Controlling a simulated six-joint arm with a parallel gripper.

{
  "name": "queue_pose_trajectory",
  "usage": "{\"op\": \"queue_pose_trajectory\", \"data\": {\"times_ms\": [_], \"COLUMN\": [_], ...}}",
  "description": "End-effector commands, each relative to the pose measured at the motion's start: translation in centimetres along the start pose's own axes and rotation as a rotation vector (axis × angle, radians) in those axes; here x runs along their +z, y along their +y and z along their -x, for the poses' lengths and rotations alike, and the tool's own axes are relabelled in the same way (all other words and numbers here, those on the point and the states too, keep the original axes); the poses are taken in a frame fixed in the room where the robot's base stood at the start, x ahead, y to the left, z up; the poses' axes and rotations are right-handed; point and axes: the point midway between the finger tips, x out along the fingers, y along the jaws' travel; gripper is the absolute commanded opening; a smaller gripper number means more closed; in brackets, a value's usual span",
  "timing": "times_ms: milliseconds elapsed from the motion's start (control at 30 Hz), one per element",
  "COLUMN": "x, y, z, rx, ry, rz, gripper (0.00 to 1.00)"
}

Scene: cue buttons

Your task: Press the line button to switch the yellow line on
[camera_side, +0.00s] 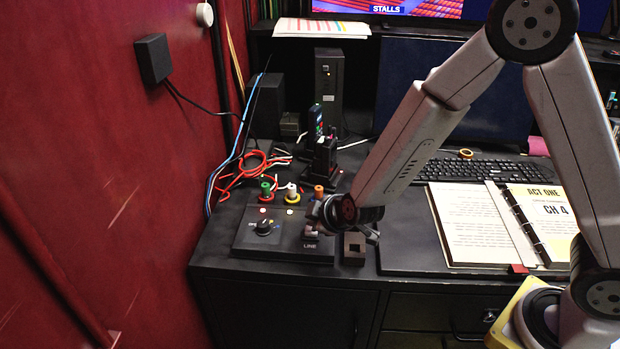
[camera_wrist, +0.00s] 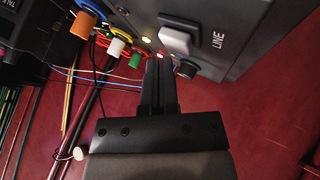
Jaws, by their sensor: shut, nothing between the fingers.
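The line button is a pale square cap (camera_wrist: 178,40) on the dark control box (camera_wrist: 235,15) in the wrist view, with the word LINE printed beside it. The side view shows the box (camera_side: 245,241) at the desk's front left; the LINE label is visible and the button is partly hidden by my wrist. My gripper (camera_wrist: 160,62) is shut and empty. Its fingertips appear to the left of and below the button in the wrist view, apart from it in the picture. In the side view my gripper (camera_side: 338,212) is over the box's right part; its fingers are hard to make out.
Orange (camera_wrist: 84,23), white (camera_wrist: 117,46) and green (camera_wrist: 135,60) terminals line the box, with small lit lamps near them. A black knob (camera_side: 264,226) stands on the box. Red cables (camera_side: 240,170) lie behind. An open binder (camera_side: 500,225) lies to the right.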

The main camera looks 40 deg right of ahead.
Motion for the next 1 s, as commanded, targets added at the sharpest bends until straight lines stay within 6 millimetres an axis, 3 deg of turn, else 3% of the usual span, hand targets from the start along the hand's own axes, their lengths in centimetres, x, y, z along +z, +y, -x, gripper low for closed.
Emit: {"op": "queue_pose_trajectory", "data": {"times_ms": [567,1000], "x": [-0.3,-1.7], "y": [0.3,1.7], "z": [0.4,2.3], "rx": [0.001,0.001], "ry": [0.001,0.002], "rz": [-0.001,-0.001], "gripper": [0.00,0.00]}}
